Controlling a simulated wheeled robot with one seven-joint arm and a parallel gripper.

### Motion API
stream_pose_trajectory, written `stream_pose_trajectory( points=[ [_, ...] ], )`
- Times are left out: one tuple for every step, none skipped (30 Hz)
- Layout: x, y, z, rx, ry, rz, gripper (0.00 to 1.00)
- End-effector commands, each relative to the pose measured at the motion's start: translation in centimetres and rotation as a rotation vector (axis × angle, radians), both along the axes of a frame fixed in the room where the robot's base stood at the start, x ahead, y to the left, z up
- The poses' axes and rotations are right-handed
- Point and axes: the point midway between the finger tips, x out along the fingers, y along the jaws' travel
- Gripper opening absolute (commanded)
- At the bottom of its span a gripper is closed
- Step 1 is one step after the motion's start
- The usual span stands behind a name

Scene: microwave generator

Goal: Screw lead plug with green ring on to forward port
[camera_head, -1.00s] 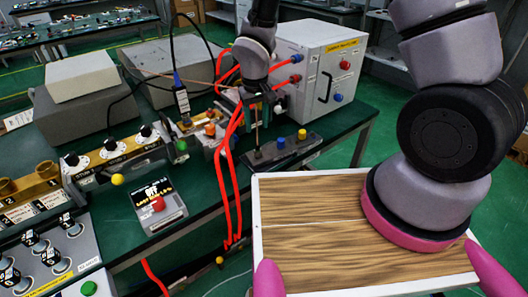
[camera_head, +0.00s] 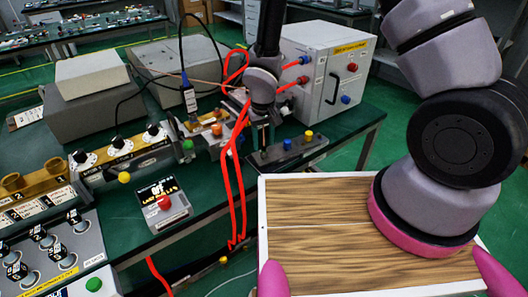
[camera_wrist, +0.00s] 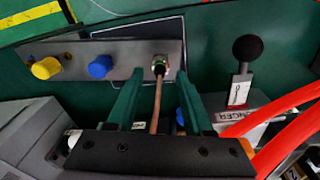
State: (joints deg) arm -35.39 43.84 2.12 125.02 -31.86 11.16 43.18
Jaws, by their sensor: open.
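The lead plug with the green ring (camera_wrist: 159,68) shows in the wrist view at the right part of a grey metal bar (camera_wrist: 105,52). A copper-coloured lead (camera_wrist: 156,108) runs from it back between my fingers. My gripper (camera_wrist: 160,77) is open, with one green finger on each side of the plug and lead. A gap shows on both sides. The plug covers the spot where it meets the bar, so I cannot tell how it is seated. In the head view my gripper (camera_head: 262,145) is low beside the left end of the bar, and the plug is hidden.
A blue knob (camera_wrist: 100,66) and a yellow knob (camera_wrist: 46,68) stand on the bar. A black ball-topped lever (camera_wrist: 247,48) stands to the right. Red cables (camera_head: 233,185) hang close to my gripper. A white cabinet (camera_head: 325,70) stands behind.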

Motion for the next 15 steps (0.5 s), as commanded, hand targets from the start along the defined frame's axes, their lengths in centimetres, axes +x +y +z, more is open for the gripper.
stream_pose_trajectory(
  points=[
    [0.0, 0.0, -0.6, -0.001, 0.001, 0.001, 0.52],
    [0.0, 0.0, -0.9, 0.0, 0.001, 0.0, 0.52],
    [0.1, 0.0, -1.3, 0.0, 0.001, 0.0, 0.52],
    [0.1, 0.0, -1.5, 0.0, 0.0, 0.0, 0.52],
    [0.1, 0.0, -1.6, 0.0, 0.0, 0.001, 0.52],
    [0.2, 0.0, -1.9, 0.0, -0.001, 0.001, 0.52],
    [0.2, 0.0, -2.0, 0.0, -0.001, 0.001, 0.52],
    [0.2, 0.0, -2.1, 0.0, 0.0, 0.001, 0.52],
    [0.2, 0.0, -2.2, 0.0, 0.0, 0.0, 0.52],
    [0.2, 0.0, -2.3, 0.0, -0.001, 0.0, 0.52],
    [0.2, 0.0, -2.3, 0.0, -0.001, 0.0, 0.52],
    [0.2, 0.0, -2.3, 0.0, -0.001, 0.0, 0.52],
    [0.2, 0.0, -2.3, 0.0, -0.001, 0.0, 0.52],
    [0.2, 0.0, -2.3, 0.0, -0.001, 0.0, 0.52],
    [0.2, 0.0, -2.3, 0.0, -0.001, 0.0, 0.52]
  ],
)
